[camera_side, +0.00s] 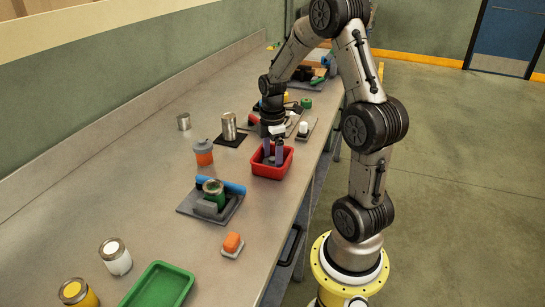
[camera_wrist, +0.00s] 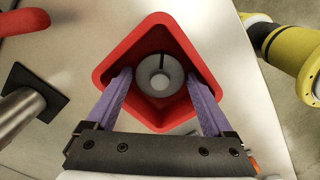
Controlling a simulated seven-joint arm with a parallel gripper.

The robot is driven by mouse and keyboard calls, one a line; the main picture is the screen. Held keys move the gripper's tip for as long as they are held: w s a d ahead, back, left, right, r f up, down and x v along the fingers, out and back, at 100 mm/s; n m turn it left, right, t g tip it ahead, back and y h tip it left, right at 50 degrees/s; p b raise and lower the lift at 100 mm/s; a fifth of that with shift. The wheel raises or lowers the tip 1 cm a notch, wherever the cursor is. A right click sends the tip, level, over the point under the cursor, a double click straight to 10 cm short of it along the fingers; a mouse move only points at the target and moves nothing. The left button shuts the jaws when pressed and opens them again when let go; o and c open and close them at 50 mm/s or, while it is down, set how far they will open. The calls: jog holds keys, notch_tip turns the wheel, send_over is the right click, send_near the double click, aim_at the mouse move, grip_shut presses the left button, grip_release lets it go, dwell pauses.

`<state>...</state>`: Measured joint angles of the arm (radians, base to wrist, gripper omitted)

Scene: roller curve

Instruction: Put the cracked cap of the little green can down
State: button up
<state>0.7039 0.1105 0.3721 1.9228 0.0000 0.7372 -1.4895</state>
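A grey round cap (camera_wrist: 148,72) with a dark crack line from its rim to the middle lies inside the red bin (camera_wrist: 106,62) in the wrist view. The bin also shows in the side view (camera_side: 270,172). My gripper (camera_wrist: 159,76) has purple fingers, spread on either side of the cap with a small gap at each side. In the side view my gripper (camera_side: 272,158) points down into the bin, and the cap is hidden there. The little green can (camera_side: 214,196) stands open on a grey holder beside a blue roll.
Behind the bin a metal can (camera_side: 229,126) stands on a black mat (camera_side: 231,141). An orange and grey pot (camera_side: 203,153) is left of the bin. The bench edge lies close right of the bin.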

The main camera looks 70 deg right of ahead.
aim_at(272, 158)
jog(key=shift+r, duration=0.1)
notch_tip(272, 158, up, 11)
jog(key=s+a+r+m+t, duration=0.25)
jog(key=a+r, duration=0.25)
jog(key=a, duration=0.6)
jog(key=s+a+m+t, duration=0.3)
jog(key=s+a+m, duration=0.3)
jog(key=a, duration=0.5)
jog(key=shift+s+a+f, duration=0.25)
jog(key=shift+s+f, duration=0.15)
jog(key=shift+s, duration=0.4)
